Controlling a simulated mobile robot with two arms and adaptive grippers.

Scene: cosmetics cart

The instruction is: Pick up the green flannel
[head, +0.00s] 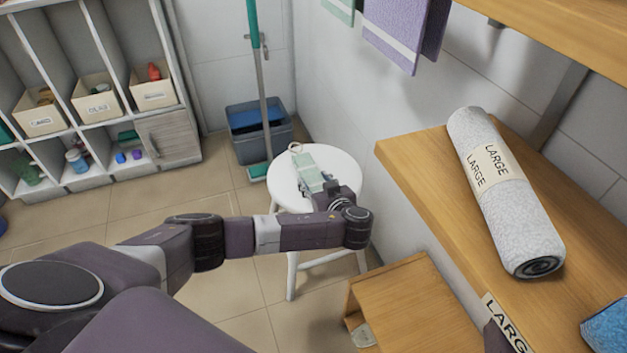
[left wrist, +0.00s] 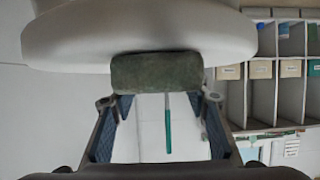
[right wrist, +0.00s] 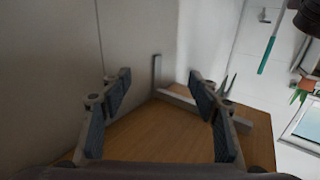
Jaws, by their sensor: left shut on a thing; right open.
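The green flannel (head: 312,172) is a pale green cloth with a light band, lying on the round white stool (head: 343,164) in the head view. My left gripper (head: 332,193) is at its near side, low over the seat. In the left wrist view the flannel (left wrist: 157,72) looks dark green and folded or rolled. It lies between the fingertips of my left gripper (left wrist: 158,101), which is shut on it, close against the stool seat (left wrist: 75,40). My right gripper (right wrist: 160,88) is open and empty in the right wrist view, above a wooden surface.
A wooden shelf (head: 423,172) at the right holds a grey rolled towel (head: 520,225) banded LARGE. A wooden box (head: 400,285) stands below it. A blue-grey bucket (head: 279,133) and a teal-handled broom (head: 263,90) stand behind the stool. Cubbies line the back left.

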